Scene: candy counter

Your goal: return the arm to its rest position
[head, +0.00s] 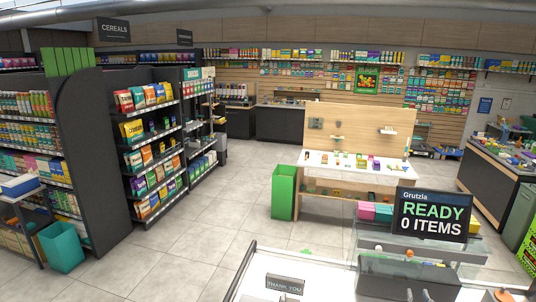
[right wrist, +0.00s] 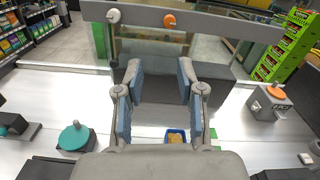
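My right gripper (right wrist: 161,72) shows in the right wrist view with its two blue-padded fingers spread apart. Nothing is between the fingertips. It hangs over the white counter (right wrist: 40,105), facing a clear panel with a grey rail above. In the head view I cannot make out the right gripper clearly at the bottom right edge. My left gripper is in neither view.
A small blue tray (right wrist: 176,136) with yellow contents lies below the right fingers. A teal-topped item (right wrist: 73,138) stands left, a grey box with an orange top (right wrist: 268,101) right. A checkout screen (head: 431,215) reads "READY 0 ITEMS". Open tiled floor (head: 185,245) lies beyond.

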